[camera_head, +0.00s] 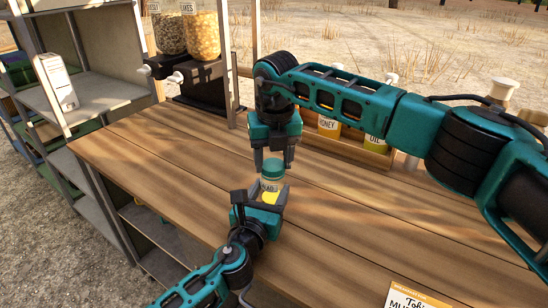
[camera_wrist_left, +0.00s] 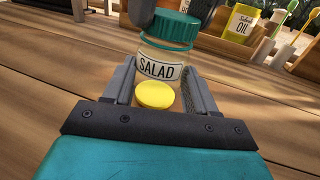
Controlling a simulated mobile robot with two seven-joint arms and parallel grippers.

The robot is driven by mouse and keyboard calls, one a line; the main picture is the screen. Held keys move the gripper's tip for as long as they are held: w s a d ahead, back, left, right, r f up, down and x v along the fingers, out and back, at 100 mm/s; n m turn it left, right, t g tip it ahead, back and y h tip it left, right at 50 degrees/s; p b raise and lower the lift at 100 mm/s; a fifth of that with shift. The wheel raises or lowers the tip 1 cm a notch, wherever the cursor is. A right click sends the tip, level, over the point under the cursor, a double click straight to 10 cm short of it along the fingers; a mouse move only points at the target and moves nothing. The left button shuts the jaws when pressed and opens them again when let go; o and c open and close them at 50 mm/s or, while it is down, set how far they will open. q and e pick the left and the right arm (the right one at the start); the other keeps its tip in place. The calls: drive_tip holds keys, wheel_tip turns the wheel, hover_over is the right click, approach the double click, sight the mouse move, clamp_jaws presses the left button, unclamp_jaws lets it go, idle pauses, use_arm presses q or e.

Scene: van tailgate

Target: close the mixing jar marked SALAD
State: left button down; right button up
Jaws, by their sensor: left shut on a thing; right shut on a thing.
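The jar marked SALAD (camera_wrist_left: 157,70) stands upright in the left wrist view, clear with a white label. My left gripper (camera_head: 269,192) is shut on its body, one finger on each side. A teal lid (camera_wrist_left: 173,27) sits at the top of the jar, with a teal ring below it; I cannot tell whether it is fully seated. My right gripper (camera_head: 273,160) comes down from above and is shut on the lid (camera_head: 272,168). A yellow disc (camera_wrist_left: 155,96) shows in front of the jar, between my left fingers.
A wooden rack with a honey bottle (camera_head: 329,127) and an oil bottle (camera_head: 375,142) stands behind my right arm. Dispensers (camera_head: 203,37) stand at the back left, beside grey shelves (camera_head: 95,90). A printed card (camera_head: 415,297) lies front right. The left tabletop is clear.

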drive_tip(key=m, duration=0.6)
drive_tip(key=shift+a+h, duration=0.15)
drive_tip(key=shift+h, duration=0.25)
drive_tip(key=m, duration=0.4)
drive_tip(key=shift+h, duration=0.3)
drive_tip(key=m, duration=0.4)
drive_tip(key=shift+w+a+g, duration=0.1)
drive_tip(key=shift+a+g, duration=0.05)
drive_tip(key=shift+g, duration=0.25)
drive_tip(key=m, duration=0.6)
drive_tip(key=shift+w+g+h, duration=0.1)
drive_tip(key=shift+g+h, duration=0.2)
drive_tip(key=shift+g, duration=0.1)
drive_tip(key=o, duration=1)
drive_tip(key=shift+r, duration=2.25)
